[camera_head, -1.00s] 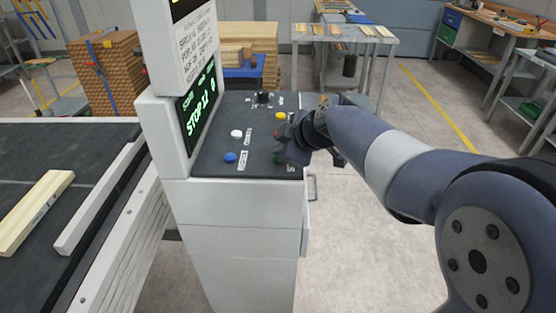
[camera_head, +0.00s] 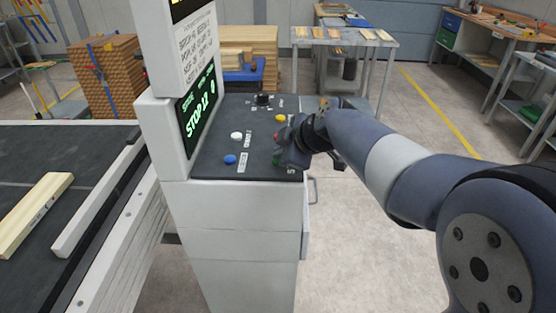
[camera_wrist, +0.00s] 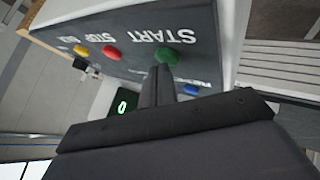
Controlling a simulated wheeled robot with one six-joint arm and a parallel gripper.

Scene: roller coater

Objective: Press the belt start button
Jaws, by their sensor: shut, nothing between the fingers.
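The green button (camera_wrist: 167,56) labelled START sits on the dark sloping control panel (camera_wrist: 135,22) in the wrist view. In the head view only a sliver of the green button (camera_head: 276,161) shows at the panel's near right corner, beside my gripper (camera_head: 286,157). My gripper (camera_wrist: 162,70) is shut and empty. In the wrist view its fingertips overlap the near edge of the green button; I cannot tell whether they touch it.
A red button (camera_wrist: 110,52) marked STOP and a yellow button (camera_wrist: 81,50) lie to one side, a blue button (camera_wrist: 190,89) to the other. A white button (camera_head: 236,135) is also on the panel. The screen (camera_head: 199,108) reads STOP. A conveyor (camera_head: 90,150) stands left.

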